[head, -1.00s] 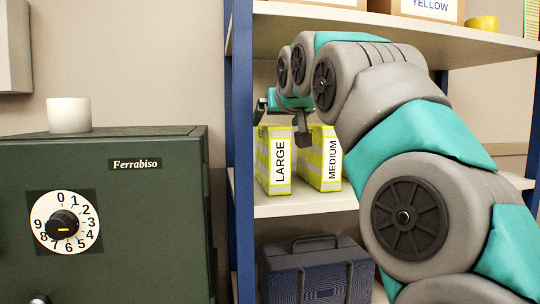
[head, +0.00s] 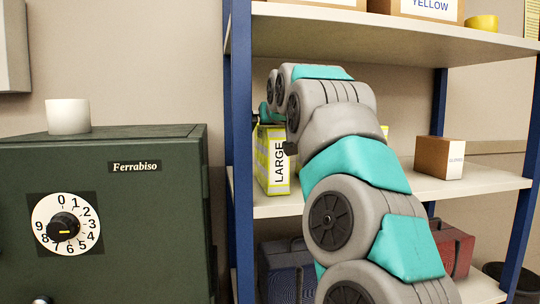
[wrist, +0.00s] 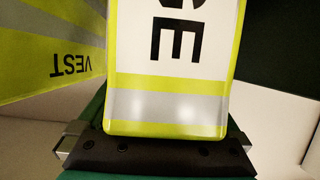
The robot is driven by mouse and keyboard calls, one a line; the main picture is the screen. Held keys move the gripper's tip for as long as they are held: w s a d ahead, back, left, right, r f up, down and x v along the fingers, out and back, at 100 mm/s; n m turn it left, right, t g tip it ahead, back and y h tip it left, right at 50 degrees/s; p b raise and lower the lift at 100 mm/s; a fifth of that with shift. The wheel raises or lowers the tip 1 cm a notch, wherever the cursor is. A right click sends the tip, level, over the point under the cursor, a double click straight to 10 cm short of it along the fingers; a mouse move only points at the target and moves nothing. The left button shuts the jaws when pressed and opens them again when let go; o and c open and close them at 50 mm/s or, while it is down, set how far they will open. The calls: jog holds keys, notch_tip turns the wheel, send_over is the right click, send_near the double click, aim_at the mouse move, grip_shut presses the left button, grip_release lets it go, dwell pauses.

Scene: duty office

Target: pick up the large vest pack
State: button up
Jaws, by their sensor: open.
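The large vest pack (head: 279,165) is yellow-green with silver bands and a white panel reading LARGE. It stands upright on the middle shelf, at the left end. In the wrist view its near face (wrist: 175,75) fills the middle, with the letters partly cut off. My gripper (wrist: 155,142) is open, with one finger on either side of the pack's width in that view. I cannot tell whether either finger touches it. In the head view my arm hides most of the gripper (head: 276,134) and the pack's right side.
Another yellow vest pack (wrist: 50,60) stands close beside it in the wrist view. My arm hides most of the neighbouring packs in the head view. A brown box (head: 432,158) is farther right. The upper shelf (head: 380,36) is overhead and a blue post (head: 242,150) is close left.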

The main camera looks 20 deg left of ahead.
grip_shut()
dwell(0.7)
